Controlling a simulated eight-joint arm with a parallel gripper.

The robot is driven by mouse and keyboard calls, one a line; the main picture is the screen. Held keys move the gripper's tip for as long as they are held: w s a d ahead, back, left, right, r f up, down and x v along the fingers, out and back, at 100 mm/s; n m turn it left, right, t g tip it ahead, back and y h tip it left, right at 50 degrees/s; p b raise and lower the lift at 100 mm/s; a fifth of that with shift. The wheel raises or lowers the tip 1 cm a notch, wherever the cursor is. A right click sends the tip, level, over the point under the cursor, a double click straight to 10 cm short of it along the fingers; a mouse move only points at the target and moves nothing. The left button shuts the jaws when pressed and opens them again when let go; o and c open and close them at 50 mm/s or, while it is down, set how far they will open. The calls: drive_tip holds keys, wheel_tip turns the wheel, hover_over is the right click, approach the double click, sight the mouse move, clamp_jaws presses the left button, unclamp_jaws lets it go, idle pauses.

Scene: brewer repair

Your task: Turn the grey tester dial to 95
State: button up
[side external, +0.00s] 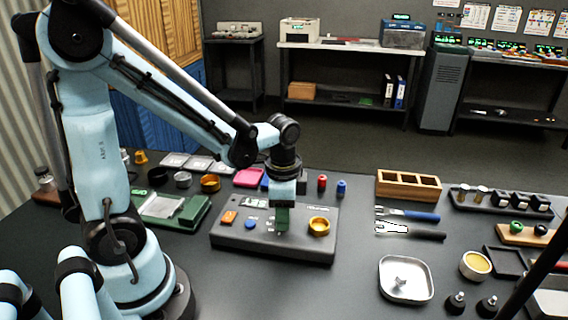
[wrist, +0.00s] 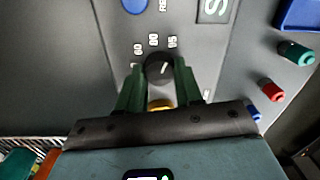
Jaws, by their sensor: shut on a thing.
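The grey tester (side external: 290,247) sits on the dark bench, under my gripper (side external: 282,224). In the wrist view, the round dark tester dial (wrist: 158,66) has a short white pointer mark that slants up and right, roughly toward the 95 label (wrist: 172,42). Labels that look like 60 and 80 stand to its left and above it. The green fingers of my gripper (wrist: 158,74) are on the left and right sides of the dial, shut on it. The dial is hidden behind the fingers in the side view.
Pliers (side external: 410,231) and a metal tray (side external: 405,292) lie to the right.

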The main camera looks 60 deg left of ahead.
drive_tip(key=shift+m, duration=0.6)
drive_tip(key=o, duration=1)
drive_tip(key=shift+o, duration=0.2)
drive_tip(key=shift+r, duration=0.15)
wheel_tip(320, 180, up, 12)
drive_tip(key=shift+s+d, duration=0.2)
drive_tip(key=f+n+t, duration=0.1)
drive_tip(key=n+t, duration=0.1)
drive_tip(key=d+f+n+t, duration=0.1)
drive_tip(key=n+t, duration=0.1)
drive_tip(key=n, duration=0.1)
drive_tip(key=d+f+n+t, duration=0.1)
drive_tip(key=n+t, duration=0.1)
drive_tip(key=n, duration=0.1)
drive_tip(key=shift+s+d+t, duration=0.25)
drive_tip(key=shift+s+t, duration=0.15)
